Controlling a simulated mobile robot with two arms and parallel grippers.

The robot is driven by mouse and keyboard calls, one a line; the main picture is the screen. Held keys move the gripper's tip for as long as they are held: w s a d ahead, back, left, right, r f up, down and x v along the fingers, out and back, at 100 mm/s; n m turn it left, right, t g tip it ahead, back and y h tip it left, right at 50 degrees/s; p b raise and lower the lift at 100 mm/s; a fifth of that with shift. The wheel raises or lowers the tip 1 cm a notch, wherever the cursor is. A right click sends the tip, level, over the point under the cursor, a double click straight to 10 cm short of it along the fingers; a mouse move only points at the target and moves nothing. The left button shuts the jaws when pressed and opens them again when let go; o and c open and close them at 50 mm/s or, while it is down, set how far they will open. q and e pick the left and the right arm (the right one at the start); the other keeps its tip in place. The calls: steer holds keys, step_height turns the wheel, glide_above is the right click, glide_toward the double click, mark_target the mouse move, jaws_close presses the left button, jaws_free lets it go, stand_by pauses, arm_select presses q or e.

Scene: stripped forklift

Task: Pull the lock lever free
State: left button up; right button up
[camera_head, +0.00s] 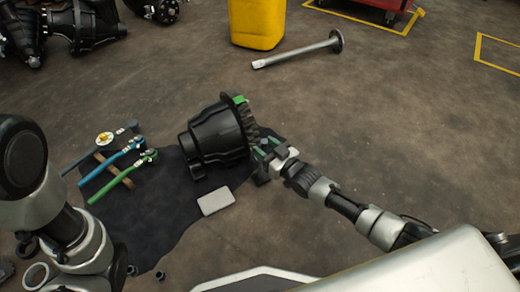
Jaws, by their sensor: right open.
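A black differential housing (215,135) with a toothed ring gear (246,122) lies on a dark mat (160,215). A small green piece (240,99) shows at the top of the gear; I cannot tell whether it is the lock lever. My right gripper (264,150) is open, at the lower right edge of the gear, with green on its fingers. I cannot tell whether it touches the housing or what lies between the fingers. My left arm comes in at the left edge; its gripper is out of view.
Tools with blue and green handles (122,175) lie on a wooden strip left of the housing. A light grey block (216,201) lies on the mat. A steel shaft (297,52), a yellow container (257,22) and a red cart (385,6) are farther back. The right floor is clear.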

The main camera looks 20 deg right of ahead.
steer(key=shift+b+x, duration=0.35)
steer(key=shift+x, duration=0.75)
jaws_close()
